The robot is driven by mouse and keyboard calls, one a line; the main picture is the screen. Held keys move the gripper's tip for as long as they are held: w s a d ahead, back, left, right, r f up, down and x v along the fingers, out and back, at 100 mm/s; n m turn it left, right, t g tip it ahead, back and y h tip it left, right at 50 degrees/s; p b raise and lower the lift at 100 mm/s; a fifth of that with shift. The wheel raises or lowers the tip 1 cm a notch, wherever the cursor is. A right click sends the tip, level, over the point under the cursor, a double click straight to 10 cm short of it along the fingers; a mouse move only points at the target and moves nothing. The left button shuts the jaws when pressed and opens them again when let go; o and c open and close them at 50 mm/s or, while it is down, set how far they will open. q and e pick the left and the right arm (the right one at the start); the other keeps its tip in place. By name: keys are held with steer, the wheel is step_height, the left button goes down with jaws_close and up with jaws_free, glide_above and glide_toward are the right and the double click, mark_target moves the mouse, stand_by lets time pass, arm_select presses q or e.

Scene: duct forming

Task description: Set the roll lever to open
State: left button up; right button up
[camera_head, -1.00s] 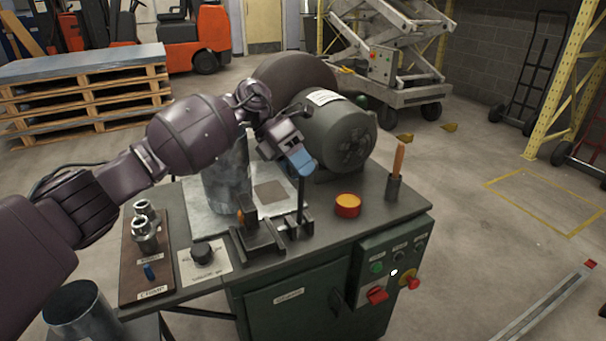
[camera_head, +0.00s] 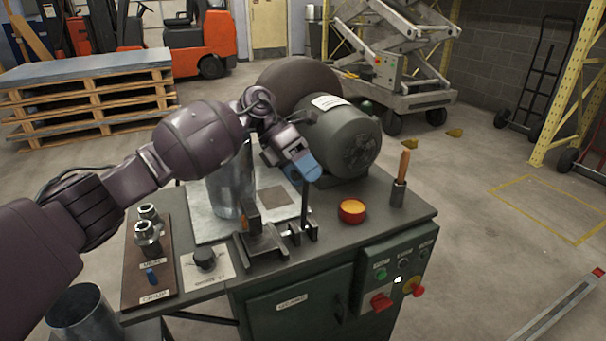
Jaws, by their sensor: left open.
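The roll lever (camera_head: 305,212) is a thin black upright bar on a small black bracket on the machine's bench top. My left gripper (camera_head: 304,169) has blue fingertips and is open, right at the lever's upper end. The fingertips hide the lever's top, and I cannot tell whether they touch it. My right gripper is not in view.
The bench (camera_head: 395,220) also holds a large grey motor (camera_head: 338,135), a metal cylinder (camera_head: 230,190), a round orange button (camera_head: 352,210) and a wooden-handled tool (camera_head: 402,172). A control box (camera_head: 400,270) is on the front. Floor to the right is mostly clear.

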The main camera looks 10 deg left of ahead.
arm_select(q)
steer(key=v, duration=1)
steer(key=shift+a+r, duration=0.2)
steer(key=shift+a, duration=0.05)
